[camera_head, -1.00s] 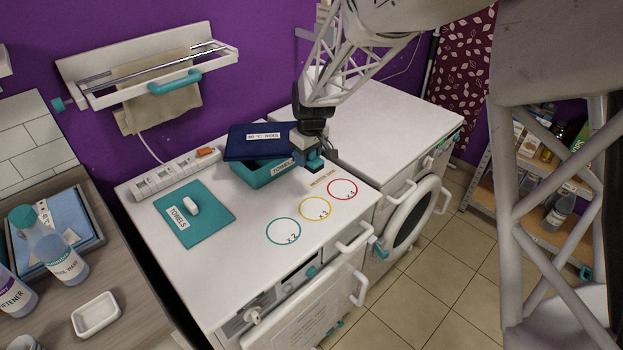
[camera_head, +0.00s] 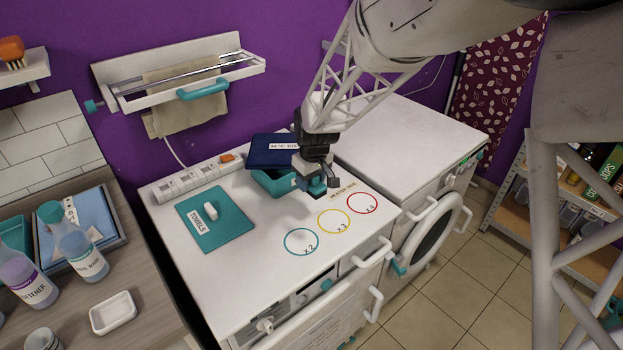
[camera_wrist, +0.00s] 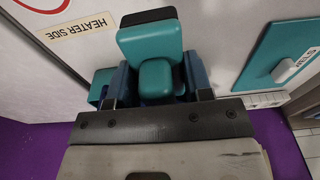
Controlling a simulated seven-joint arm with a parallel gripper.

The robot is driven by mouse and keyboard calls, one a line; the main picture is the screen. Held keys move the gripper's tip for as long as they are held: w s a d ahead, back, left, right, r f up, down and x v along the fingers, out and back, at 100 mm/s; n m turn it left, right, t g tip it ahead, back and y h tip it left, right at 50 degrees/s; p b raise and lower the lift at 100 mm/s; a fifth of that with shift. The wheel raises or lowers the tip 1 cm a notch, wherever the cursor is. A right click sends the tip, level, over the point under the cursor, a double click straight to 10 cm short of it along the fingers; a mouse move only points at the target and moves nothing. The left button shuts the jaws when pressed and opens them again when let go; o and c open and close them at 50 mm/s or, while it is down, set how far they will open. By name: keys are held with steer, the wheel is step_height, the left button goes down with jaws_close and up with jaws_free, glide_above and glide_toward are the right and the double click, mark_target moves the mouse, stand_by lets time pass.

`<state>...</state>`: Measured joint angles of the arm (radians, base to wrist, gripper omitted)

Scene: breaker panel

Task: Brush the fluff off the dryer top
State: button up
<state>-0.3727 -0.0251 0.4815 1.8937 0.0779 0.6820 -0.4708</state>
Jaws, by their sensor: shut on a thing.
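The white machine top (camera_head: 243,282) carries a HEATER SIDE label and turquoise, yellow and red rings; I take it for the dryer top, and no fluff is clear on it. My gripper (camera_head: 317,188) is low over its back part, right of the teal box (camera_head: 270,183) and partly in front of it. In the wrist view, my gripper (camera_wrist: 157,82) is shut on a teal block (camera_wrist: 150,42); whether that is a separate piece or a handle, I cannot tell. A brush-like orange item (camera_head: 11,48) is on the upper left shelf.
A dark blue lid (camera_head: 270,150) covers part of the teal box. A teal TOWELS panel (camera_head: 228,223) with a white knob and a white power strip (camera_head: 190,181) lie left. A second white machine (camera_head: 415,130) stands right. Bottles (camera_head: 82,258) stand on the left counter.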

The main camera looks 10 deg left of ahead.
mark_target(310, 209)
steer(key=shift+f, duration=3.5)
steer(key=shift+s+d+f, duration=0.35)
steer(key=shift+d+f, duration=0.05)
steer(key=shift+f, duration=0.1)
steer(key=shift+c, duration=0.5)
steer(key=shift+s+d+f, duration=0.1)
steer(key=shift+s+d, duration=0.9)
steer(key=shift+w+a+f, duration=0.1)
steer(key=shift+w+a, duration=0.1)
steer(key=shift+a, duration=0.05)
steer(key=shift+w+a+r, duration=0.2)
steer(key=shift+w+a, duration=0.15)
steer(key=shift+w, duration=0.05)
steer(key=shift+w+a+f, duration=0.15)
steer(key=shift+w+a, duration=0.35)
steer(key=shift+c, duration=0.4)
steer(key=shift+w+a+f, duration=0.1)
steer(key=shift+w+a, duration=0.15)
steer(key=shift+r, duration=4.3)
